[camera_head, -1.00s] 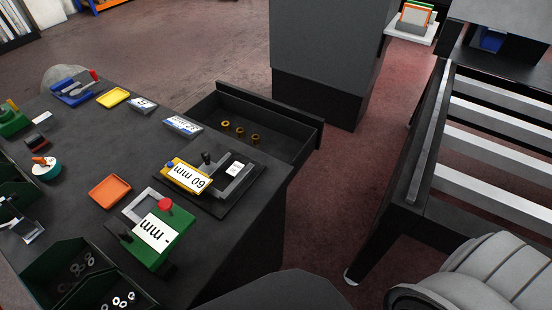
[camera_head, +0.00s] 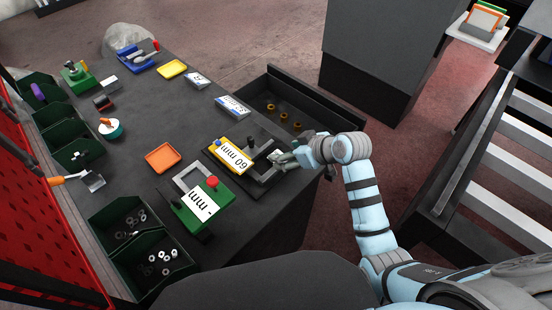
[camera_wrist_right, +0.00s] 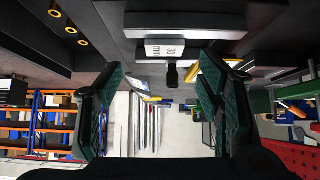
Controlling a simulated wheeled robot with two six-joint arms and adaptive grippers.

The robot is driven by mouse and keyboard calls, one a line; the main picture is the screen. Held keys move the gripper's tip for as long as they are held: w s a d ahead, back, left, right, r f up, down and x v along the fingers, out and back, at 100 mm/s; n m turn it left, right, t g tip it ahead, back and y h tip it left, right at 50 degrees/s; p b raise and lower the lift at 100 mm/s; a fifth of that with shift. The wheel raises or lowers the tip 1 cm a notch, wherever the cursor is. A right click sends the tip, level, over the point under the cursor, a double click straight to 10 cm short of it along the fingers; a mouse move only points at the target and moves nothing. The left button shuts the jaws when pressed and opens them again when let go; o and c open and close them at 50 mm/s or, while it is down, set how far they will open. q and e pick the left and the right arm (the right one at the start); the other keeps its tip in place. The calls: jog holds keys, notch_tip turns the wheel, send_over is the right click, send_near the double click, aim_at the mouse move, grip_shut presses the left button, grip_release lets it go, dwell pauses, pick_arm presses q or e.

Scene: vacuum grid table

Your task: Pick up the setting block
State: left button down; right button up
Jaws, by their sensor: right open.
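The setting block, a small white block with dark print (camera_wrist_right: 165,48), shows in the right wrist view above and between my fingertips, apart from them. In the head view the right gripper largely covers it. It is at the black fixture beside the yellow 60 mm gauge (camera_head: 232,157). My right gripper (camera_head: 282,156) is at the right edge of that fixture. In the right wrist view the gripper (camera_wrist_right: 157,80) has its two green-padded fingers wide apart with nothing between them. My left gripper is not in view.
An open drawer (camera_head: 330,118) with several brass rings lies behind the gripper. A green gauge frame (camera_head: 205,205) and an orange tray (camera_head: 163,157) are to its left. Dark bins (camera_head: 160,262) stand at the table's near left.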

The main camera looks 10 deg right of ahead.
aim_at(275, 153)
jog(key=x, duration=0.5)
jog(key=shift+a+b, duration=0.3)
jog(key=shift+a, duration=0.1)
jog(key=shift+w+a+f, duration=0.15)
jog(key=shift+w+f, duration=0.1)
jog(key=shift+w, duration=0.15)
jog(key=c, duration=1.4)
